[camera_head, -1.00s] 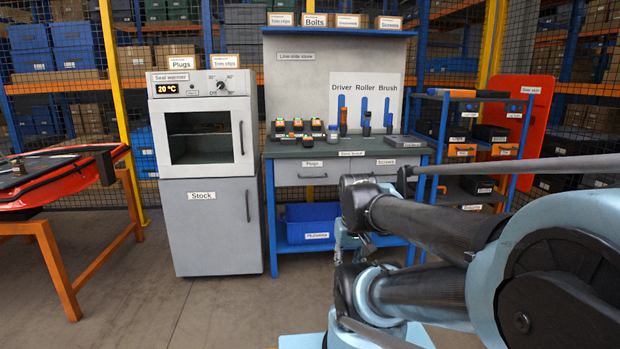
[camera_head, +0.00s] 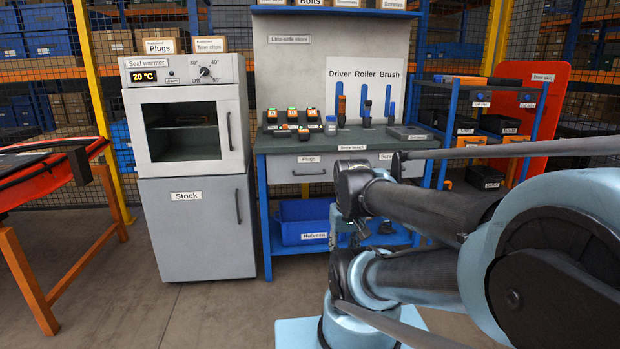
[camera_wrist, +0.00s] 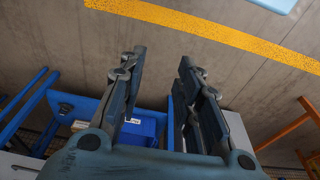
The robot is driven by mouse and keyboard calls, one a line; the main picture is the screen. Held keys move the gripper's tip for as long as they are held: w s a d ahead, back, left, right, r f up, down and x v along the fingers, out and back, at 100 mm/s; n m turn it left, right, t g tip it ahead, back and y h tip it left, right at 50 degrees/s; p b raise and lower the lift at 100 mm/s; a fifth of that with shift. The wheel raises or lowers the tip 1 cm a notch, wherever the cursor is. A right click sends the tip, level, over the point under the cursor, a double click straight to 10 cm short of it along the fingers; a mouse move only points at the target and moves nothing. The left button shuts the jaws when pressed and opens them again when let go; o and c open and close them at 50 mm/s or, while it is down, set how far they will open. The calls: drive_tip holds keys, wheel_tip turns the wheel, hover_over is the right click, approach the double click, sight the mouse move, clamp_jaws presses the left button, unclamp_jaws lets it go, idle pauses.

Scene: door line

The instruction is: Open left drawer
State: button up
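The left drawer (camera_head: 285,173), grey and labelled Plugs, sits under the worktop of the workbench (camera_head: 270,144) in the head view. It looks shut, with a dark bar handle (camera_head: 308,173) on its front. The right drawer (camera_head: 414,165), its label partly covered, is largely hidden behind my arm. My gripper (camera_wrist: 160,60) shows in the wrist view with its two fingers apart and nothing between them. In the head view it is mostly hidden by my arm, low in front of the bench. The left drawer cannot be made out in the wrist view.
A grey cabinet labelled Stock (camera_head: 197,235), under a seal warmer (camera_head: 190,130), stands left of the bench. A blue bin (camera_head: 303,222) sits on the bench's lower shelf. A shelf cart (camera_head: 452,120) stands to the right. The floor before the cabinet is clear.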

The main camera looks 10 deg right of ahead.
drive_tip(key=w+a+r+m+t+y, duration=0.2)
drive_tip(key=w+r, duration=0.1)
drive_tip(key=w, duration=0.8)
drive_tip(key=w+a+r+m+t+y, duration=0.1)
drive_tip(key=w+r+m+t+y, duration=0.1)
drive_tip(key=w, duration=0.9)
drive_tip(key=w+a+r+m+t+y, duration=0.1)
drive_tip(key=w+a+r+m+y, duration=0.15)
drive_tip(key=w, duration=0.75)
drive_tip(key=m+t, duration=0.8)
approach(311, 174)
drive_tip(key=x, duration=1.1)
drive_tip(key=shift+s+a+f, duration=0.1)
clamp_jaws()
